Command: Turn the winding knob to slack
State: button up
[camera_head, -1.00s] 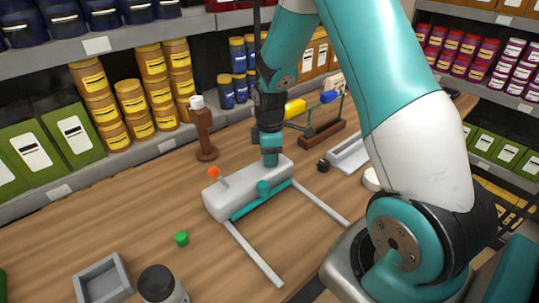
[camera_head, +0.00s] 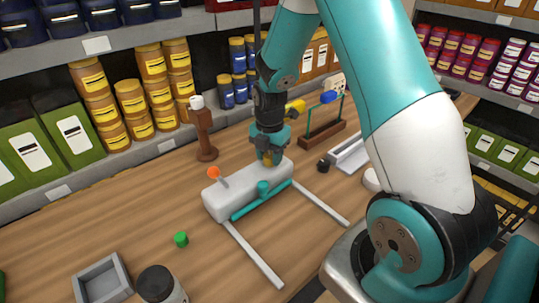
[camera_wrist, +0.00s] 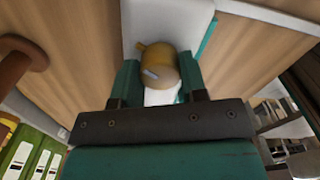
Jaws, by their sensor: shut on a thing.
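The pump is a long white block (camera_head: 235,191) lying on the wooden table, with a teal bar along its front. The winding knob (camera_wrist: 160,66) is the yellow-brown round piece at the block's right end, with a small tab and a pale mark. In the wrist view its tab points to the upper left. My gripper (camera_head: 268,160) points down over that end of the block. Its teal fingers stand on either side of the knob and are shut on it. In the head view the fingers hide most of the knob.
An orange-topped lever (camera_head: 214,173) and a teal knob (camera_head: 263,187) stand out from the block. Two white rails (camera_head: 252,255) extend in front. A brown post (camera_head: 204,135) stands behind. A green piece (camera_head: 181,239) and grey tray (camera_head: 103,280) are at front left. The left tabletop is mostly clear.

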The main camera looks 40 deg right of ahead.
aim_at(270, 155)
jog(key=n, duration=0.6)
jog(key=shift+r, duration=0.1)
jog(key=shift+w, duration=0.1)
dwell(0.5)
jog(key=o, duration=0.9)
notch_tip(270, 155, up, 17)
jog(key=shift+r+b, duration=0.2)
jog(key=shift+b, duration=0.9)
